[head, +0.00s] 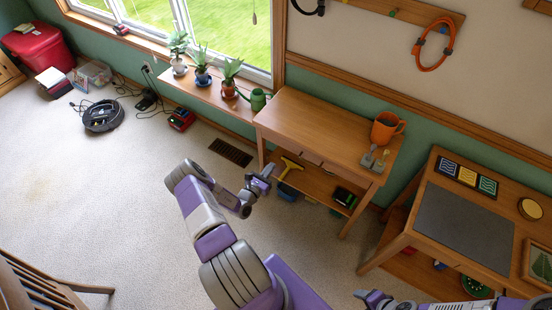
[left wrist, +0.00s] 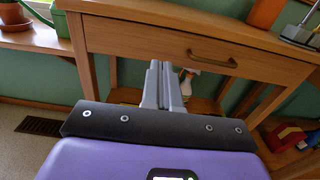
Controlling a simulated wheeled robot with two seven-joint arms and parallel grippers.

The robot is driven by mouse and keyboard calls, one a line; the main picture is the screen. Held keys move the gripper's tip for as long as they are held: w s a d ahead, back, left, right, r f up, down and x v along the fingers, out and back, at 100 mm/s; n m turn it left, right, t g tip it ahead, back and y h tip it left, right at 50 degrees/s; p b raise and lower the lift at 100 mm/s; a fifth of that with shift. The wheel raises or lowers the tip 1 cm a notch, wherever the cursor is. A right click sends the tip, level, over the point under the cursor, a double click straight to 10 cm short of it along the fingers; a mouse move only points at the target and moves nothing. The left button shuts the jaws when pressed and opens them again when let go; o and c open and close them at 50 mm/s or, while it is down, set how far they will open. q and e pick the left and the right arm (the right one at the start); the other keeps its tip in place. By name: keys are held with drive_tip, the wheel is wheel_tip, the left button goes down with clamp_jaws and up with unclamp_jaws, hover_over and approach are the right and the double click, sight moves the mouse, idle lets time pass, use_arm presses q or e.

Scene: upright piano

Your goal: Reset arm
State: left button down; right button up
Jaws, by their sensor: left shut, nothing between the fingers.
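My left arm reaches up from the bottom of the head view. Its gripper (head: 262,180) is just in front of the left end of the wooden table (head: 322,120), above the carpet. In the left wrist view the two grey fingers (left wrist: 161,85) are together with nothing between them. They point at the table's drawer front (left wrist: 200,52), which has a curved handle; whether they touch it I cannot tell. My right gripper (head: 375,298) shows small at the bottom edge of the head view, and its finger opening is unclear.
An orange mug (head: 387,128) stands on the table, and a yellow-handled tool (head: 291,167) is on its lower shelf. A second table (head: 465,222) with a dark mat stands at right. Potted plants (head: 203,72) line the window shelf.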

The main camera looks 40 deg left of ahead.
use_arm(q)
drive_tip(key=shift+s+d, duration=0.1)
drive_tip(key=shift+s, duration=0.45)
drive_tip(key=d+m+g+h, duration=0.8)
drive_tip(key=d+m+h, duration=0.65)
drive_tip(key=d, duration=1.45)
drive_tip(key=s+d+r+m+g+y, duration=0.1)
drive_tip(key=s+d+m+g+y, duration=0.2)
drive_tip(key=s+m, duration=0.3)
drive_tip(key=s+d+r+m+g+y, duration=0.1)
drive_tip(key=s+d+m+g+y, duration=0.2)
drive_tip(key=m, duration=1.2)
drive_tip(key=shift+s+d+g, duration=1.05)
drive_tip(key=shift+s+g, duration=0.55)
drive_tip(key=shift+s, duration=0.5)
